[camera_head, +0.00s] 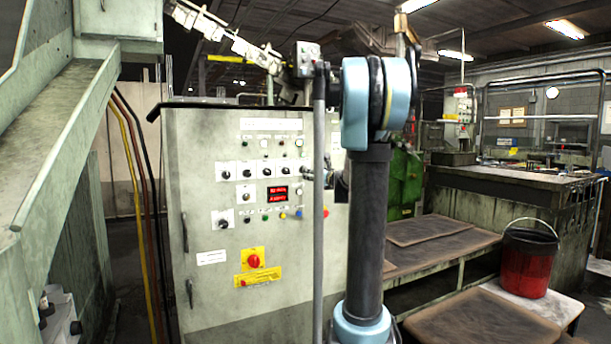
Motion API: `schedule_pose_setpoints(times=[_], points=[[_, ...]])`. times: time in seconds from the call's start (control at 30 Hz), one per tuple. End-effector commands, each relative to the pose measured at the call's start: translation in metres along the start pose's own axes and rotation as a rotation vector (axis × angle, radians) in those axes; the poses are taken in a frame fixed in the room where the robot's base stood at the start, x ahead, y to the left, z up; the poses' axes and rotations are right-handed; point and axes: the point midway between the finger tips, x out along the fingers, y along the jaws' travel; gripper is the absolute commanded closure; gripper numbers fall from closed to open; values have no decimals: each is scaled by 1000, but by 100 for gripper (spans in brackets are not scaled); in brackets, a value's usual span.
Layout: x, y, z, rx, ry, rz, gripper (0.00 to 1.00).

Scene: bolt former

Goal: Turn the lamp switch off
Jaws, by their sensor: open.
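A grey control cabinet (215,290) stands left of centre in the head view. A row of black rotary switches (250,173) crosses its front, with another black switch (225,220) lower left. The labels are too small to read, so I cannot tell which one is the lamp switch. My gripper (318,176) is at the right end of the row, close to the panel; it is open. It is partly hidden by a grey vertical pole and my arm. I cannot tell whether it touches a switch.
The grey pole (319,250) stands in front of the cabinet. Low brown-topped benches (440,255) and a red bucket (527,265) stand at right. Yellow and dark hoses (135,190) hang left of the cabinet.

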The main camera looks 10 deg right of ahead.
Motion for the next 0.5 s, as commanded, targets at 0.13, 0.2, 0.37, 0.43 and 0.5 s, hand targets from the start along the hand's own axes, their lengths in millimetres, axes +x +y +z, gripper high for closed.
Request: schedule_pose_setpoints(times=[0.13, 0.2, 0.37, 0.43, 0.5], points=[[24, 1, 0, 0, 0, 2, 53], [34, 0, 0, 0, 0, 2, 53], [54, 1, 0, 0, 0, 2, 53], [60, 0, 0, 0, 0, 1, 53], [64, 0, 0, -1, 0, 1, 53]])
